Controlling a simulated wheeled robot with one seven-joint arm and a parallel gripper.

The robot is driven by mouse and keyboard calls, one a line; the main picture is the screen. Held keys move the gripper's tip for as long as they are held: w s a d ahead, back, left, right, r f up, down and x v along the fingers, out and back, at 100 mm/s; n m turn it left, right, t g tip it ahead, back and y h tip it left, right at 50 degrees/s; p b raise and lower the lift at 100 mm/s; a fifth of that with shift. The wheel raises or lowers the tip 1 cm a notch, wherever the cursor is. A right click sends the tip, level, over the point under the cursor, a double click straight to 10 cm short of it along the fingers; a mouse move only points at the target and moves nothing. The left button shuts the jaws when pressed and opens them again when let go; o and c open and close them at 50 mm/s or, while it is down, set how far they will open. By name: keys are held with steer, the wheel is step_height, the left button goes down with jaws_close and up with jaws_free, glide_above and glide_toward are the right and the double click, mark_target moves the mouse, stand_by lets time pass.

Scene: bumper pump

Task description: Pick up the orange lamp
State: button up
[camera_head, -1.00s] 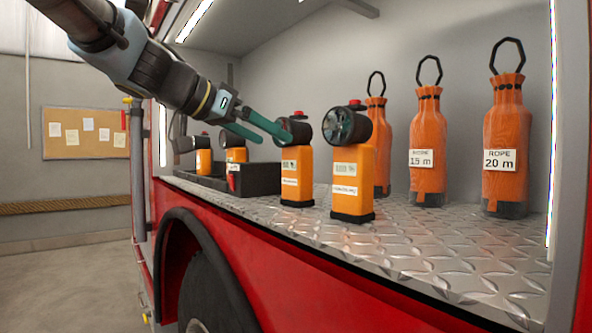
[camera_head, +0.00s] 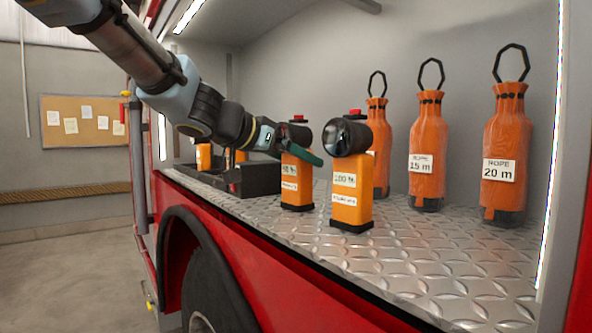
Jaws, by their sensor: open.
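Two orange lamps with black heads and black bases stand upright on the metal shelf (camera_head: 430,260). The nearer lamp (camera_head: 345,210) has a label reading 100 %. The other lamp (camera_head: 296,193) stands to its left, with its label partly readable. More orange lamps (camera_head: 204,157) show behind my arm, in or at the black tray (camera_head: 258,179). My gripper (camera_head: 312,157) is open, its teal fingers in front of the upper part of the left lamp and pointing toward the nearer lamp's head. I cannot tell whether they touch either lamp.
Several orange rope bags stand along the back wall, one labelled 15 m (camera_head: 427,150) and one 20 m (camera_head: 504,155). The red truck side and wheel arch (camera_head: 200,240) lie below the shelf edge. The shelf's front right is clear.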

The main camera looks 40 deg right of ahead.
jaws_close()
stand_by(0.7)
